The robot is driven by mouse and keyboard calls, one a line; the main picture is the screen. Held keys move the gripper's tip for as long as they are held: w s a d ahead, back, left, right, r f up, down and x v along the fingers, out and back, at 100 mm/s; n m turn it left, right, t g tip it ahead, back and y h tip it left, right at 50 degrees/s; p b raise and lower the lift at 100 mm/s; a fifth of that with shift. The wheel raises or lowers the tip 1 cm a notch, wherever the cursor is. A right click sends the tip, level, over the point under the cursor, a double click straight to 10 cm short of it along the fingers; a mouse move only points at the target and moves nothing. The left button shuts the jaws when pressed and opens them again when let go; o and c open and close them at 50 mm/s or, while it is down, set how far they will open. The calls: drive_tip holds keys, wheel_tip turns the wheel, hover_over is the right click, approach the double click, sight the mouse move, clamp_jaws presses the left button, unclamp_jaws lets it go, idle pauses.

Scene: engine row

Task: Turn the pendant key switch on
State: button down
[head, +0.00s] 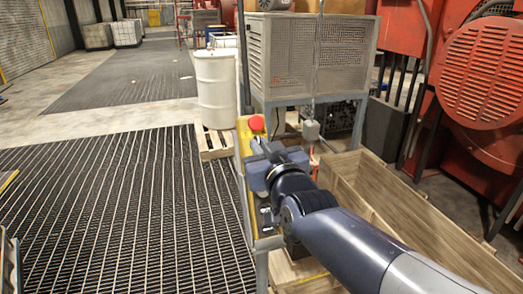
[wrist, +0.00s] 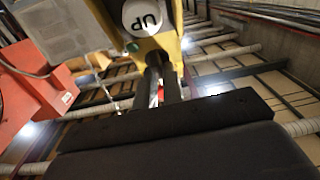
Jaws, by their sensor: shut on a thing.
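The yellow pendant (head: 241,141) stands upright at the centre of the head view, with a red mushroom button (head: 256,123) near its top. My gripper (head: 258,148) is at the pendant's face, below the red button. In the wrist view its two dark fingers (wrist: 160,64) reach the yellow face just below the UP button, close together, shut on the key switch. The key is hidden by the fingers, so its turn angle cannot be told.
A long open wooden crate (head: 420,225) lies right of the pendant, under my arm. A white drum (head: 216,88) stands on a pallet behind. A grey mesh-sided cabinet (head: 310,52) and red machinery (head: 480,85) stand behind and right. The dark slatted floor (head: 110,195) at left is clear.

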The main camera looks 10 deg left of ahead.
drive_tip(key=shift+a+r+m+t+h+p, duration=0.1)
drive_tip(key=shift+m+t+h+p, duration=0.25)
drive_tip(key=shift+m+p, duration=0.65)
drive_tip(key=shift+r+m+t+h+p, duration=0.15)
drive_tip(key=shift+m+h+p, duration=0.5)
drive_tip(key=shift+m, duration=0.55)
drive_tip(key=m+h+p, duration=0.1)
drive_tip(key=m, duration=0.1)
drive_tip(key=m+h+p, duration=0.1)
drive_tip(key=m+p, duration=0.1)
drive_tip(key=shift+f+t, duration=0.15)
drive_tip(key=shift+t, duration=0.15)
drive_tip(key=shift+m, duration=0.4)
drive_tip(key=c, duration=1.5)
unclamp_jaws()
drive_tip(key=shift+s, duration=0.1)
drive_tip(key=v, duration=1)
drive_tip(key=shift+s, duration=0.35)
